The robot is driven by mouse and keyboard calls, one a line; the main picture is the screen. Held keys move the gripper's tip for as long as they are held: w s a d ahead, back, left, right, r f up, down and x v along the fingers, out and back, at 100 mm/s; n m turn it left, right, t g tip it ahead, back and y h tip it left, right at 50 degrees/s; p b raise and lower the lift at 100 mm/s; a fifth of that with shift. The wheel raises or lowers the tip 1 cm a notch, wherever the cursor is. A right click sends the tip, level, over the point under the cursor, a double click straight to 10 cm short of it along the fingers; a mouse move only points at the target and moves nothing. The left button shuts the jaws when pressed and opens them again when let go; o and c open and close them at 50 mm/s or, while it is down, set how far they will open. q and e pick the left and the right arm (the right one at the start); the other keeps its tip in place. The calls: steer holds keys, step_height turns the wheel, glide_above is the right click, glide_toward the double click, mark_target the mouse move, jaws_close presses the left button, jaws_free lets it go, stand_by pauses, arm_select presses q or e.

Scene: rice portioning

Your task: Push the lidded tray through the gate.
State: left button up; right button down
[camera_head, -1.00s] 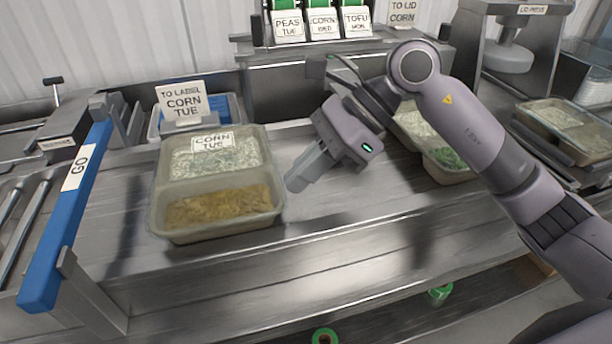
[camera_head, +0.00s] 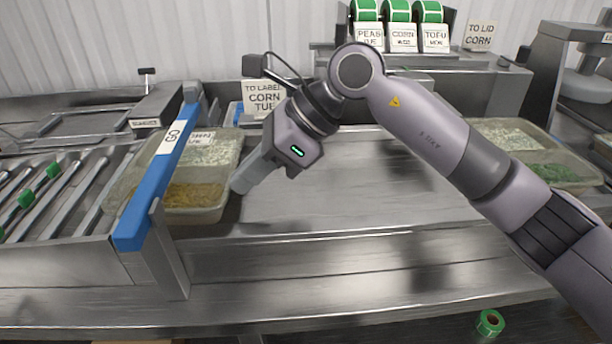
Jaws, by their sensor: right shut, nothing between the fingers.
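The lidded tray (camera_head: 207,213) holds pale rice and a yellow-brown filling, with a label partly hidden on its lid. It lies across the line of the gate, whose blue bar (camera_head: 163,180) carries a "GO" sign. Part of the tray shows left of the bar and the larger part right of it; the bar hides a strip between. My right gripper (camera_head: 241,184) is shut and empty, its fingertips at the tray's right side. I cannot tell whether they touch it. My left gripper is not in view.
A roller conveyor (camera_head: 60,195) with green pieces lies left of the gate. A grey gate post (camera_head: 168,255) stands at the bench's front. Another tray (camera_head: 548,155) sits at the right. The steel bench (camera_head: 350,190) between is clear. A "TO LABEL CORN TUE" card (camera_head: 263,97) stands behind.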

mark_target(204, 187)
steer(key=a, duration=0.5)
steer(key=shift+a+f, duration=0.15)
steer(key=shift+f, duration=0.1)
